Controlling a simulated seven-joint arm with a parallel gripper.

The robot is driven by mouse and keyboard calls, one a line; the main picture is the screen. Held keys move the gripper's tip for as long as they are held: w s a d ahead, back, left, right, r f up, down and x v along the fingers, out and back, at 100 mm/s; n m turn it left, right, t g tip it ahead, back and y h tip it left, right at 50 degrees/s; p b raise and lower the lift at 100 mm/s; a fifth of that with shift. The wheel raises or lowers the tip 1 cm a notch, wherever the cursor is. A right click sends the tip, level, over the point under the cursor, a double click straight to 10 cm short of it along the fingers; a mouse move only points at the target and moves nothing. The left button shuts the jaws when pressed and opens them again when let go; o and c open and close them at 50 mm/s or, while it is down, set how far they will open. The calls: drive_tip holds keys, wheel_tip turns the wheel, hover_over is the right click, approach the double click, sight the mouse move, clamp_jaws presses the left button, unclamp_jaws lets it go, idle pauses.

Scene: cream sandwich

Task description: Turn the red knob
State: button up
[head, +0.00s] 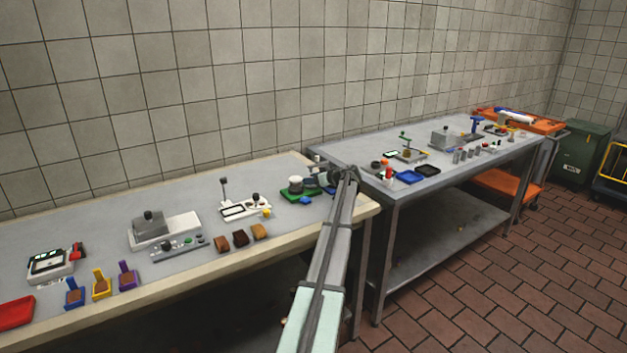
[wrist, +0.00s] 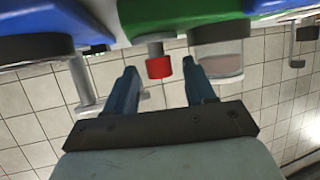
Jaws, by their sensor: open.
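The red knob (wrist: 159,67) is a small cylinder on a short grey stem, below a green housing (wrist: 165,15) in the wrist view. My gripper (wrist: 161,72) is open, with its two dark blue fingers pointing toward the housing. The knob appears between the fingertips, with a visible gap on each side; I cannot tell how far it is in depth. In the head view my gripper (head: 345,174) is over the right end of the near table, and I cannot make out the knob there.
In the wrist view a clear cup (wrist: 219,65) with pinkish contents is close to the right finger. A blue part (wrist: 35,48) and a metal lever (wrist: 82,85) are at left. In the head view, a green item (head: 293,193) and a steel table (head: 455,165) are nearby.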

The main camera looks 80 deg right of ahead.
clamp_jaws()
idle(0.6)
drive_tip(key=shift+a, duration=0.1)
drive_tip(key=m+h, duration=0.1)
drive_tip(key=m+g+h, duration=0.2)
drive_tip(key=shift+w+a, duration=0.25)
drive_tip(key=shift+a, duration=0.05)
drive_tip(key=shift+w+m+g+h, duration=0.2)
drive_tip(key=shift+m+g+h, duration=1.2)
drive_tip(key=shift+m+g, duration=0.95)
drive_tip(key=shift+m+g+h, duration=0.3)
drive_tip(key=shift+m+g, duration=0.55)
drive_tip(key=shift+g, duration=0.3)
unclamp_jaws()
drive_tip(key=shift+w, duration=0.1)
